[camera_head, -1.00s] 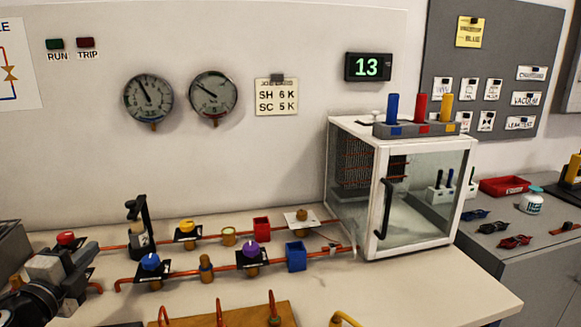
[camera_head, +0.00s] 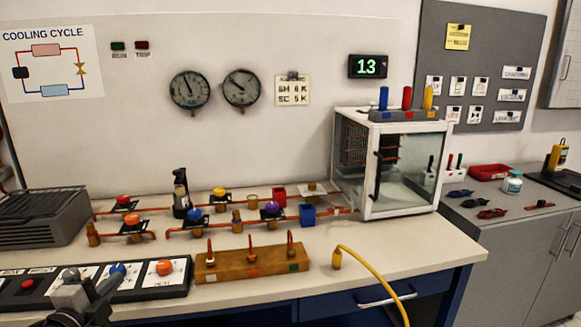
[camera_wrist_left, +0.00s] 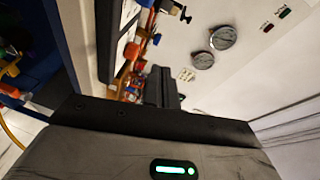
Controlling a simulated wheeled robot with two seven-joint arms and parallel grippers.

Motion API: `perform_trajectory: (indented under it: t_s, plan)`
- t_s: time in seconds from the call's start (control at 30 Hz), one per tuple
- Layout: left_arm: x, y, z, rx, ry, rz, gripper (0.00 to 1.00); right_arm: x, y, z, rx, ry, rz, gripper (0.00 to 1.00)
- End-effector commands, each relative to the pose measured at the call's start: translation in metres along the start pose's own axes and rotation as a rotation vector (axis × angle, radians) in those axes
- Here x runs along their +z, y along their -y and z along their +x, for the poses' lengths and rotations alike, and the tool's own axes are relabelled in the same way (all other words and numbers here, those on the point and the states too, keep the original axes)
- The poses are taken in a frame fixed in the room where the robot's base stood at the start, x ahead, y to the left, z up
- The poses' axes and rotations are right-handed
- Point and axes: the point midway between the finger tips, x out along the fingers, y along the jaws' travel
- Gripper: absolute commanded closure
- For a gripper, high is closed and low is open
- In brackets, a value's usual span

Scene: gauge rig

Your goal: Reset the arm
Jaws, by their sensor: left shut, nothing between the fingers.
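My left gripper (camera_head: 72,282) is at the lower left of the head view, in front of the black-and-white control panel (camera_head: 180,278) on the bench's front edge. Its fingers are shut with nothing between them. In the left wrist view the closed dark fingers (camera_wrist_left: 160,88) point toward the bench and wall, and the scene appears turned sideways. The gripper overlaps part of the panel in the head view; I cannot tell whether it touches it. My right gripper is not in view.
Copper piping with coloured valves (camera_head: 195,212) runs behind a wooden block (camera_head: 250,262) with upright pins. A grey ribbed box (camera_head: 45,218) stands at the left and a glass-fronted cabinet (camera_head: 410,204) at the right. A yellow hose (camera_head: 375,270) hangs over the front edge.

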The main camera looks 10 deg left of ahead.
Motion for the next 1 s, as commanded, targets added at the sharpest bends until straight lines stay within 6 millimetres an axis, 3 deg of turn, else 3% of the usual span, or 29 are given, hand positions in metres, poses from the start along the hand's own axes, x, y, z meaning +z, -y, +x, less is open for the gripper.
perform_trajectory:
  t_s: [0.27, 0.37, 0.5, 0.6, 0.7, 0.8, 1.0]
  plan:
    - [-0.033, -0.089, -0.033, 0.156, 0.028, -0.289, 1.0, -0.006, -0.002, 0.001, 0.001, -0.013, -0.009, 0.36]
    - [-0.056, -0.131, -0.055, 0.239, 0.05, -0.443, 1.0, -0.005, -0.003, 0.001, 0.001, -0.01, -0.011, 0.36]
    - [-0.109, -0.198, -0.103, 0.394, 0.107, -0.75, 1.0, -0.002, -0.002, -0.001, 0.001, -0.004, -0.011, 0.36]
    - [-0.15, -0.23, -0.136, 0.492, 0.154, -0.96, 1.0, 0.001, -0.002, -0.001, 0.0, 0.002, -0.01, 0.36]
    - [-0.184, -0.248, -0.161, 0.565, 0.193, -1.12, 1.0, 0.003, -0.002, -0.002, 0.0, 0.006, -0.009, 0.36]
    - [-0.205, -0.256, -0.175, 0.608, 0.217, -1.218, 1.0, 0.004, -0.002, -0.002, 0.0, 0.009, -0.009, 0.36]
    - [-0.213, -0.259, -0.181, 0.625, 0.228, -1.257, 1.0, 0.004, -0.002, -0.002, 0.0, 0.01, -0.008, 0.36]
